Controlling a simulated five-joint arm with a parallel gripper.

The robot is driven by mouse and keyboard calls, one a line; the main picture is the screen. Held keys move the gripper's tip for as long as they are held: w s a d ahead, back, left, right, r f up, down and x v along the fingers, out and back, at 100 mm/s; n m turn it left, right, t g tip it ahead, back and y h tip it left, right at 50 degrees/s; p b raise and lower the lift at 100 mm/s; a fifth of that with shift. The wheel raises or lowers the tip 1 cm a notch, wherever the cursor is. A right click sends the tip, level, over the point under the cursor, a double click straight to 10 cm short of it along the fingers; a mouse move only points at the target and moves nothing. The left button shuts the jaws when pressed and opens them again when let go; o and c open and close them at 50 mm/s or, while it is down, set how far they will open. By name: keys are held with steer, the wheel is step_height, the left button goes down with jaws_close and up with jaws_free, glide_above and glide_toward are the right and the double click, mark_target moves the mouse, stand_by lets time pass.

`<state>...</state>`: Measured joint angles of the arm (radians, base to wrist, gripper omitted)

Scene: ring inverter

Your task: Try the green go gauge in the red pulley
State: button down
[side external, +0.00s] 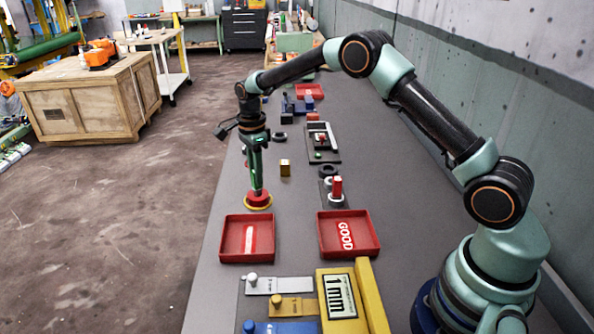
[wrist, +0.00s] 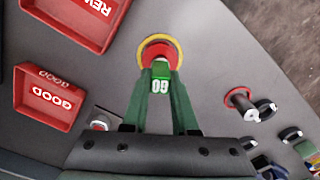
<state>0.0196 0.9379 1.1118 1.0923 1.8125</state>
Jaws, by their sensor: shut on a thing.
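The red pulley (side external: 259,198) stands on the grey bench with a yellow ring around its base. It also shows in the wrist view (wrist: 152,49), at top centre. My gripper (side external: 257,186) points straight down over it. In the wrist view my gripper (wrist: 161,88) has its green fingers closed on the green go gauge (wrist: 160,72), whose label reads upside down.
A red tray (side external: 224,246) lies close in front of the pulley, and the red GOOD tray (side external: 371,246) is to its right. A red peg (side external: 337,187) stands on a plate to the right. A small brass block (side external: 285,168) is behind. A yellow 1 mm fixture (side external: 376,300) is nearest.

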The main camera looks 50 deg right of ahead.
steer(key=shift+f, duration=0.85)
stand_by(0.5)
stand_by(0.6)
steer(key=shift+r, duration=3.5)
